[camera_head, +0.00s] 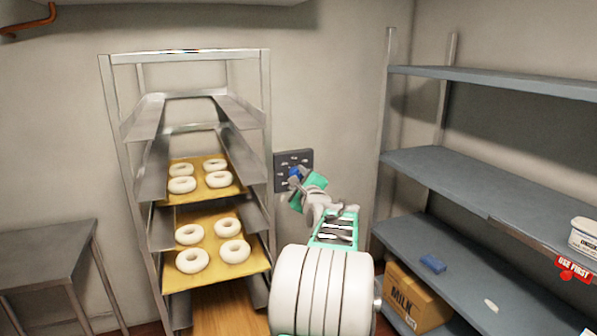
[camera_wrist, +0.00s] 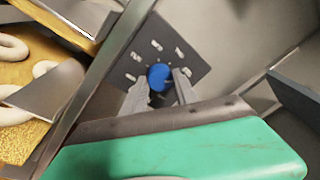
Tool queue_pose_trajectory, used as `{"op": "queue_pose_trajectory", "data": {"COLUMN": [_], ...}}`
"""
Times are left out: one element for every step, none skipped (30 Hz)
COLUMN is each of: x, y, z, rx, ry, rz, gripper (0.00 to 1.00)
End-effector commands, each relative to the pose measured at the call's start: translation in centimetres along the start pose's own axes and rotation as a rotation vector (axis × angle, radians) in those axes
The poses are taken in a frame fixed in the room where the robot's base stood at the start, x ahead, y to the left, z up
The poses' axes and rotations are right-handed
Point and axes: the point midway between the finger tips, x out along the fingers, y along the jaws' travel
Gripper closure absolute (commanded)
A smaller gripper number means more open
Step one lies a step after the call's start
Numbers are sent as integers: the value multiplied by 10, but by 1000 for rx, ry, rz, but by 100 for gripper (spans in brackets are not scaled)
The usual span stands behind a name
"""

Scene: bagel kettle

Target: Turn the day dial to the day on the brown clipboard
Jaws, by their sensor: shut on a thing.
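The day dial is a blue knob (camera_wrist: 158,77) on a dark wall plate (camera_head: 293,158) with white day marks around it, too small to read. The plate (camera_wrist: 188,52) looks tilted in the wrist view. My gripper (camera_head: 298,180) reaches the plate from the lower right. Its two fingers (camera_wrist: 157,88) are closed on either side of the blue knob. The knob (camera_head: 294,173) shows only partly in the head view, behind the fingers. I cannot make out which mark the knob points to. No brown clipboard shows in either view.
A metal rack (camera_head: 266,110) with trays of bagels (camera_head: 190,234) stands just left of the plate. Grey shelves (camera_head: 460,177) stand at the right, with a milk box (camera_head: 415,297), a blue block (camera_head: 433,263) and a white tub (camera_head: 585,238). A steel table (camera_head: 40,240) is at the far left.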

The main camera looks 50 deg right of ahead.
Motion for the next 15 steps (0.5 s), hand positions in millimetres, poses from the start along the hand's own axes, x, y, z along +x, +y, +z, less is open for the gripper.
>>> {"op": "queue_pose_trajectory", "data": {"x": [0,0,0,0,0,0,0,0,0,0,0,0,0,0,0], "y": [-4,-4,-4,-4,-4,-4,-4,-5,-5,-5,-5,-5,-5,-5,-5], "z": [3,3,3,3,3,3,3,3,3,3,3,2,2,3,3], "rx": [41,70,108,136,164,202,230,258,295,323,351,387,413,437,470], "ry": [3,5,8,10,12,15,17,19,22,24,26,29,31,32,34], "rz": [5,8,12,15,18,22,25,28,31,34,37,41,43,45,49], "gripper": [100,100,100,100,100,100,100,100,100,100,100,100,100,100,100]}}
